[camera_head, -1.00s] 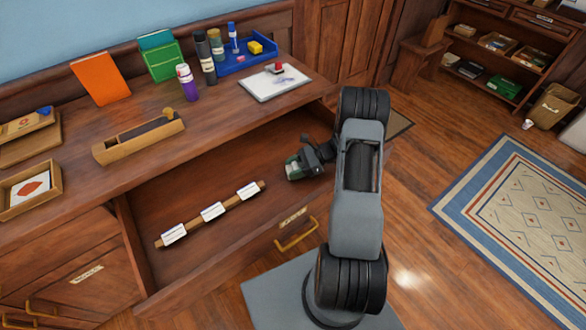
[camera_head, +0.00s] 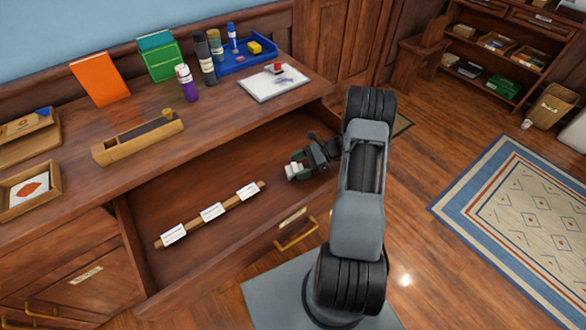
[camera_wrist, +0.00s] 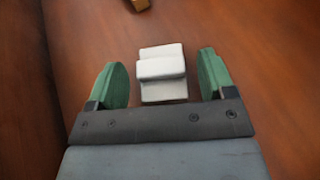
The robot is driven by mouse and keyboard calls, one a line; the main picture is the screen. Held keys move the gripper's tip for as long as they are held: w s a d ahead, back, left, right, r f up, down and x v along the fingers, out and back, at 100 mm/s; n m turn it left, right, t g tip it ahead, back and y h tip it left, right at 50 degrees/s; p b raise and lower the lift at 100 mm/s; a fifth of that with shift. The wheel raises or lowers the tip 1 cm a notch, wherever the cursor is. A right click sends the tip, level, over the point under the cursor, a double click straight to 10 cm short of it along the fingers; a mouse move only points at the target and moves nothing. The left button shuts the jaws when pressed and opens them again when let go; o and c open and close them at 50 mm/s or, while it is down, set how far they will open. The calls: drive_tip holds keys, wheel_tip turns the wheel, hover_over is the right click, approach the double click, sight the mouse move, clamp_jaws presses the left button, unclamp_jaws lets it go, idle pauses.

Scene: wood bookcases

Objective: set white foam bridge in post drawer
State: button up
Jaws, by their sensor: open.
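The white foam bridge (camera_wrist: 162,75), a small notched white block, lies between the two green fingers of my gripper (camera_wrist: 162,62) in the wrist view. A gap shows on each side, so the fingers are open and not closed on it. In the head view my gripper (camera_head: 294,166) is low inside the open drawer (camera_head: 165,265), near its right end. A bit of the white bridge (camera_head: 292,173) shows at the fingertips there. The drawer's front carries a label (camera_head: 293,217) too small to read. Whether the bridge touches the drawer floor cannot be told.
A wooden strip with white labels (camera_head: 230,202) lies in the drawer, left of my gripper. The desk top above holds a wooden pen tray (camera_head: 120,148), a white pad (camera_head: 272,84) and a blue tray (camera_head: 240,62). The drawer floor around the strip is clear.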

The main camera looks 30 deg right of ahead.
drive_tip(key=v, duration=0.8)
drive_tip(key=shift+d, duration=0.35)
drive_tip(key=shift+s+d+r, duration=0.1)
drive_tip(key=shift+d+r, duration=0.05)
drive_tip(key=shift+r, duration=0.1)
drive_tip(key=s+a+r+n+h, duration=1.3)
drive_tip(key=s+a+r+n, duration=0.1)
drive_tip(key=a+r+n, duration=0.4)
drive_tip(key=shift+s+a+n, duration=0.2)
drive_tip(key=shift+a+n, duration=0.35)
drive_tip(key=shift+n, duration=0.55)
drive_tip(key=shift+r, duration=0.1)
